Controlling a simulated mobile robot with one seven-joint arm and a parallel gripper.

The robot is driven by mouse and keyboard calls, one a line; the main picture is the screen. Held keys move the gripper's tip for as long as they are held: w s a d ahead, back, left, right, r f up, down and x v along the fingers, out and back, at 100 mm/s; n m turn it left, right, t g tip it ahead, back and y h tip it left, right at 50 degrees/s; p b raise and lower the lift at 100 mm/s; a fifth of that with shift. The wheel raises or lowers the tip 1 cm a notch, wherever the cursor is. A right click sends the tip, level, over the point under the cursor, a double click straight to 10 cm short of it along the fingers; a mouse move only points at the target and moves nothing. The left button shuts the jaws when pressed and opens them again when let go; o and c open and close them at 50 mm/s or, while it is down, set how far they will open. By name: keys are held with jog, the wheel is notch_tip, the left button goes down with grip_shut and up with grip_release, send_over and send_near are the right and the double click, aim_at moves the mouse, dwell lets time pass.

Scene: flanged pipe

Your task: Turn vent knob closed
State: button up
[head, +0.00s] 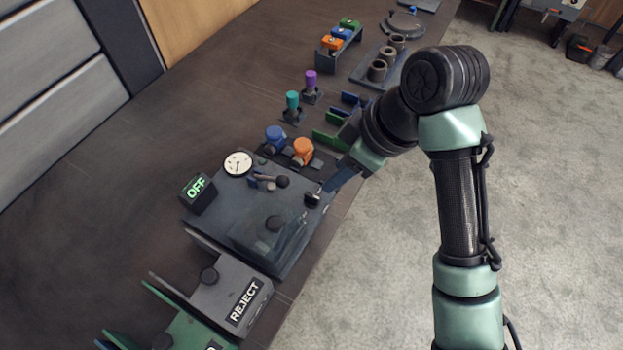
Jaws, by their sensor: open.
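A dark grey box (215,220) stands on the bench with a white dial gauge (238,163) on its top. A small dark knob-like part (312,199) is at the box's right edge; I cannot tell for sure which knob is the vent knob. My gripper (328,188) reaches down from the upper right to this edge part. It is open; its fingertips are partly hidden, and contact is unclear.
A black block reading OFF (198,191) is left of the box. Blue (275,138) and orange (303,150) capped parts stand behind it. A REJECT bin (232,293) is in front. Teal (292,103) and purple (311,82) pegs stand further back. The bench's left side is clear.

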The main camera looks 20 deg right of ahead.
aim_at(312, 196)
jog(key=b+x, duration=0.5)
jog(key=x, duration=0.4)
jog(key=shift+s, duration=0.15)
jog(key=shift+x, duration=1.1)
jog(key=shift+c, duration=0.3)
grip_shut()
